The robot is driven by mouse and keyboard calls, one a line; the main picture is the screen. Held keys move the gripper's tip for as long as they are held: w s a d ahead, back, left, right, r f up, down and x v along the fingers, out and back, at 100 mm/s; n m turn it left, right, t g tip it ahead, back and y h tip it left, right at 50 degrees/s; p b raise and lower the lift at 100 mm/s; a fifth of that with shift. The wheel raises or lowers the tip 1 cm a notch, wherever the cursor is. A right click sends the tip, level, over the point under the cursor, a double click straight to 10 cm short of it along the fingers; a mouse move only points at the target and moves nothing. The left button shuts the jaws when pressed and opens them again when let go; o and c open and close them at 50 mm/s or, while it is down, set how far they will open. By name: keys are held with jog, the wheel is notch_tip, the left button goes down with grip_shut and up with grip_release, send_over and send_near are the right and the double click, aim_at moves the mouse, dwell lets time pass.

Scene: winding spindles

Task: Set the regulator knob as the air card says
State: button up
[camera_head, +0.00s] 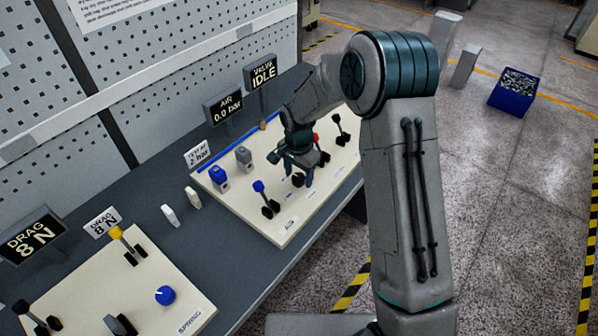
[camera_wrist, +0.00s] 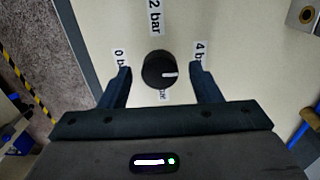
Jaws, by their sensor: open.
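The regulator knob (camera_wrist: 156,68) is round and black, with a white mark on its right side, in the wrist view. The mark points right and slightly down, nearest the "4 bar" label (camera_wrist: 200,50). The "2 bar" label (camera_wrist: 155,16) is above the knob and the "0 bar" label (camera_wrist: 120,57) is to its left. Another label below is mostly hidden. My gripper (camera_wrist: 160,86) is open, its fingers on either side of the knob with gaps. In the head view my gripper (camera_head: 297,168) is low over the cream panel. The white air card (camera_head: 199,153) reads "bar"; its digit is hard to read.
The air display (camera_head: 223,107) reads 0.0 bar and the valve display (camera_head: 261,71) reads IDLE. Blue (camera_head: 260,187), red and black levers stand around my gripper on the panel (camera_head: 270,228). A second panel (camera_head: 185,270) with a blue knob (camera_head: 166,295) is at lower left.

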jog(key=shift+f, duration=0.15)
jog(key=c, duration=1)
